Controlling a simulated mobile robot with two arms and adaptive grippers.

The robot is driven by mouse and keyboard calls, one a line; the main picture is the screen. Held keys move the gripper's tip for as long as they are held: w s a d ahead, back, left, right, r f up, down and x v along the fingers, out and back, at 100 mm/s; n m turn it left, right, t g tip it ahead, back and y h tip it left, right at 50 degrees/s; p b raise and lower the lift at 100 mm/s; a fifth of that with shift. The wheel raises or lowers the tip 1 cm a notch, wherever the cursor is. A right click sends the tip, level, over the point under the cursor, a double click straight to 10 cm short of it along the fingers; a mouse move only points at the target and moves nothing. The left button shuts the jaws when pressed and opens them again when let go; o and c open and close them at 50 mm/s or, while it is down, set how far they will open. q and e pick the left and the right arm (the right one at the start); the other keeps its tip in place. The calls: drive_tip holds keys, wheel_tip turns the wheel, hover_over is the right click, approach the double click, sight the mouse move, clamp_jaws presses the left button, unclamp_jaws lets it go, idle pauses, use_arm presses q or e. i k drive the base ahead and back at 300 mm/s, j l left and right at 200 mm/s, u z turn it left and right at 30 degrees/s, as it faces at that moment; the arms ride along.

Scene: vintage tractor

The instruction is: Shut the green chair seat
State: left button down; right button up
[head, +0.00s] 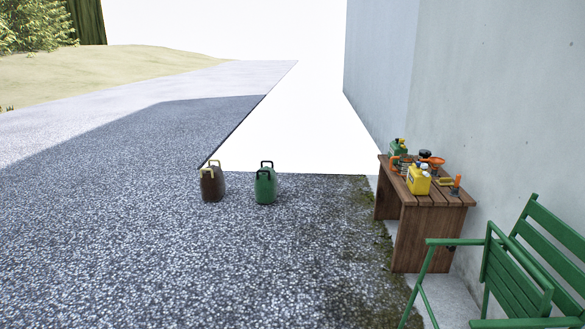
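The green slatted chair (553,237) stands at the lower right beside the wall, cut off by the right and bottom picture edges. Its backrest slats lean toward the wall. A second slatted panel, seemingly the seat (513,282), stands steeply tilted in front of the backrest, with a gap between them. A green armrest and leg frame (428,270) shows on the left side of the chair. Neither of my grippers is in view.
A wooden table (412,232) stands behind the chair against the grey wall (480,100). It holds a yellow can (418,181), a green can (398,148) and small tools. A brown canister (212,185) and green canister (265,186) stand on open gravel.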

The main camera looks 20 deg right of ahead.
sight(517, 295)
drive_tip(key=i+l+z, duration=0.15)
drive_tip(key=i+z, duration=0.75)
drive_tip(key=i, duration=0.2)
drive_tip(key=i+j+z, duration=0.3)
drive_tip(key=i+z, duration=0.2)
